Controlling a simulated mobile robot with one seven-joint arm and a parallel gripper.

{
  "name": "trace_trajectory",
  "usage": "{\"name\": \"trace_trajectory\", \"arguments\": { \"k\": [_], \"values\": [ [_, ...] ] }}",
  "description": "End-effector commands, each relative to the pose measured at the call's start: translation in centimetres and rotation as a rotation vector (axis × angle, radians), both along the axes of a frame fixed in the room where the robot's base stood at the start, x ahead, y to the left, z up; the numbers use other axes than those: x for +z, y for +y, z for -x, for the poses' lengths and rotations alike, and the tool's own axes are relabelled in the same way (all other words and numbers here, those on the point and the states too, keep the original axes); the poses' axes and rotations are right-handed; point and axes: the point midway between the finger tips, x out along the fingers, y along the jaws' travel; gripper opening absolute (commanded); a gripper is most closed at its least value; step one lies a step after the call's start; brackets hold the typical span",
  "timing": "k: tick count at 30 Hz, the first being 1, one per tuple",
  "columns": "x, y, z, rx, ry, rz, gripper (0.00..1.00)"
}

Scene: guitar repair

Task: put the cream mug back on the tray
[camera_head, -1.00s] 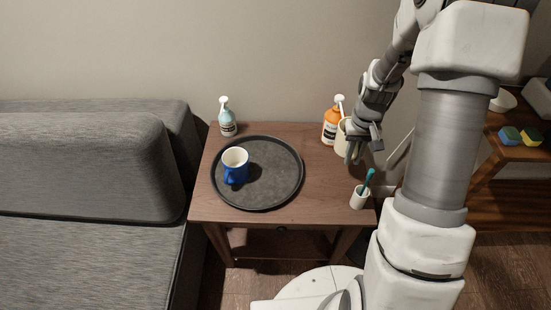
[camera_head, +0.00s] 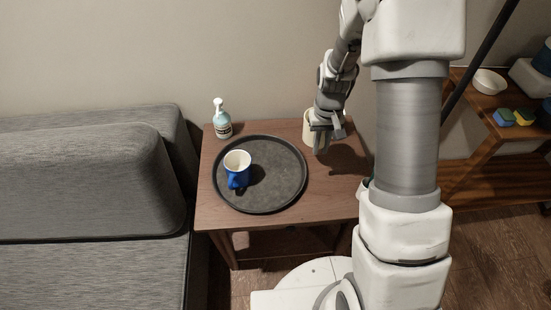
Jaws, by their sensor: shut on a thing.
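The cream mug (camera_head: 308,128) is at the back right of the side table, partly hidden by my gripper. My gripper (camera_head: 318,145) is shut on it. The mug is just right of the tray's rim, and a shadow lies on the table to its right. The round dark tray (camera_head: 270,198) lies flat on the table. The tray's middle and right are bare.
A pump bottle (camera_head: 221,120) stands behind the tray at the table's (camera_head: 213,212) back left corner. A grey sofa (camera_head: 90,180) is close on the left. A wooden shelf (camera_head: 480,160) with a white bowl (camera_head: 489,81) and sponges (camera_head: 513,117) is at the right.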

Motion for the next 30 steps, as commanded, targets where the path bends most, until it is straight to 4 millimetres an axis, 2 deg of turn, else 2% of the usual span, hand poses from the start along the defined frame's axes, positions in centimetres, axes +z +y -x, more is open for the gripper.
{"name": "trace_trajectory", "arguments": {
  "k": [5, 15, 18, 25, 30],
  "values": [
    [-1.7, 2.6, -0.3, 0.008, 0.001, 0.0, 0.0],
    [-5.9, 9.6, -1.4, 0.006, -0.001, 0.0, 0.0],
    [-6.6, 10.8, -1.6, 0.005, -0.001, 0.0, 0.0],
    [-7.6, 11.6, -1.7, 0.001, -0.001, -0.001, 0.0],
    [-10.1, 11.6, -1.6, 0.0, 0.001, 0.0, 0.0]
  ]
}}
